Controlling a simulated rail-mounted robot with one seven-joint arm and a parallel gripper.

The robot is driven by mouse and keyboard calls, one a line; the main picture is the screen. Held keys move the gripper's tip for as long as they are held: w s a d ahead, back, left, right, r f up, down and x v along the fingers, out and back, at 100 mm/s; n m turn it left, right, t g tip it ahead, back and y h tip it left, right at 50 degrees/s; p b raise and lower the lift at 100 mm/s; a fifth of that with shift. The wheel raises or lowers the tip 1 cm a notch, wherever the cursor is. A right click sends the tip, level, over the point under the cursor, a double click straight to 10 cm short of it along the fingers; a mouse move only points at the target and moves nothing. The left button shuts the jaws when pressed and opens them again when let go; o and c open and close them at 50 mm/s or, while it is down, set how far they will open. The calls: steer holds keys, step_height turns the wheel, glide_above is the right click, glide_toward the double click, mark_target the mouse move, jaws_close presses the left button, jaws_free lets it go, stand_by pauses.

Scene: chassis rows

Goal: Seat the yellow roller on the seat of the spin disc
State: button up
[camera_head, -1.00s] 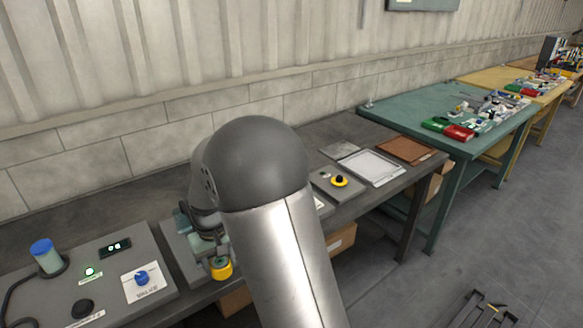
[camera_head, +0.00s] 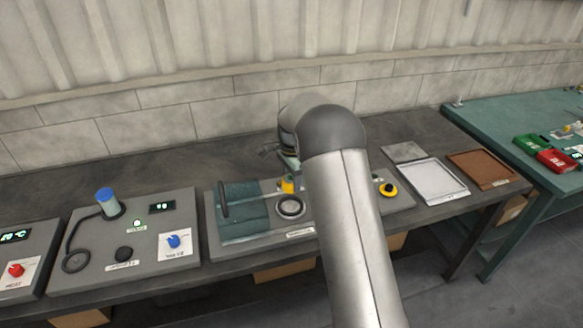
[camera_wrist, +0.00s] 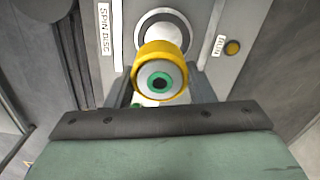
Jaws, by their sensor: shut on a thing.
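My gripper (camera_wrist: 160,90) is shut on the yellow roller (camera_wrist: 149,54), whose near end shows a green ring with a black centre. In the head view the roller (camera_head: 287,185) hangs under my gripper, just behind the round ringed spin disc (camera_head: 291,207). In the wrist view the pale round disc (camera_wrist: 160,22) shows beyond the roller, beside the SPIN DISC label (camera_wrist: 105,28). The roller covers part of the disc, so its seat is partly hidden. I cannot tell whether roller and disc touch.
A green block (camera_head: 241,203) stands left of the disc. A yellow knob (camera_wrist: 232,47) is beside the RUN label. The valve panel (camera_head: 90,225) with a blue-topped cylinder (camera_head: 108,200) is at left. A white tray (camera_head: 435,180) and brown tray (camera_head: 483,168) lie to the right.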

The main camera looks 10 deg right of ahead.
steer(key=shift+w+r+m, duration=0.15)
steer(key=shift+w+m, duration=0.15)
steer(key=shift+f, duration=0.2)
steer(key=shift+f+b, duration=2)
steer(key=shift+f, duration=1.35)
steer(key=shift+f+b, duration=0.75)
steer(key=shift+f, duration=0.25)
steer(key=o, duration=1.2)
step_height(320, 180, up, 17)
steer(key=shift+r+b, duration=0.1)
steer(key=shift+b, duration=0.65)
steer(key=shift+r, duration=0.1)
